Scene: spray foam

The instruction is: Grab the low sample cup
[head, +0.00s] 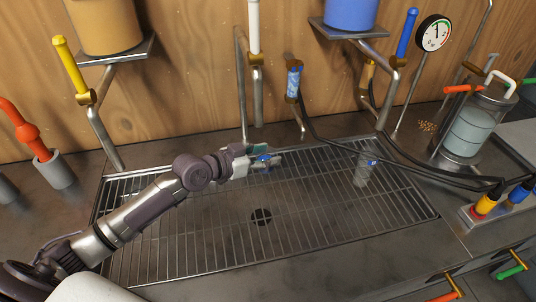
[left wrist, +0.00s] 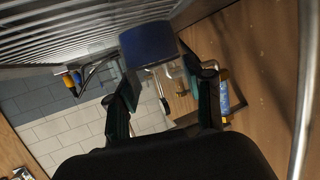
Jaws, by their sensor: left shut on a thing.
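My left gripper (head: 262,157) is over the back middle of the metal grate (head: 200,225), shut on a sample cup with a blue part (head: 264,161). In the left wrist view the cup's dark blue part (left wrist: 148,45) sits between the teal fingertips. The rest of that cup is hard to make out. Another clear sample cup (head: 366,172) with a blue mark stands upright on the grate to the right, apart from the gripper. My right gripper is not in view.
Behind the grate are a white-handled pipe (head: 254,30) and a blue-grip nozzle (head: 294,80) with a dark hose. A clear cylinder (head: 466,128) stands at right. A red-handled tap (head: 28,130) is at left. The front of the grate is clear.

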